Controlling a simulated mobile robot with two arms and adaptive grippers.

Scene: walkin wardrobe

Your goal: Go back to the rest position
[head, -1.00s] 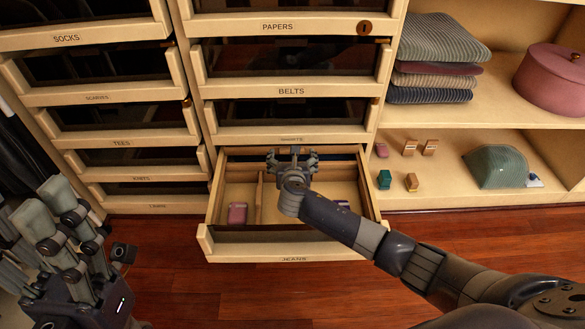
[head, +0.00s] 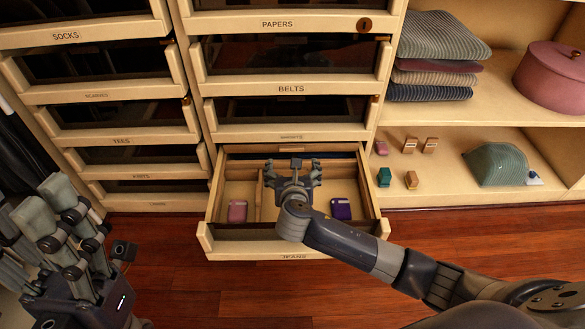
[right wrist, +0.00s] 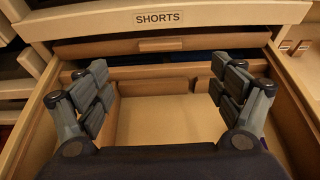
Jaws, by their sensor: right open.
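My right gripper (head: 293,177) is over the open bottom drawer (head: 300,243) in the head view. In the right wrist view the right gripper (right wrist: 160,88) has its fingers spread wide, with nothing between them but the bare drawer floor. A pink item (head: 237,210) lies in the drawer's left compartment, and a purple item (head: 341,209) lies to the right of the gripper. My left gripper (head: 75,225) is at the lower left, with its fingers pointing up and apart, holding nothing visible.
The shorts drawer (right wrist: 160,20) is just above. At right, a shelf holds folded clothes (head: 435,50), a pink round box (head: 550,75), several small boxes (head: 410,178) and a green cap-like item (head: 497,165). The wooden floor (head: 420,235) in front is clear.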

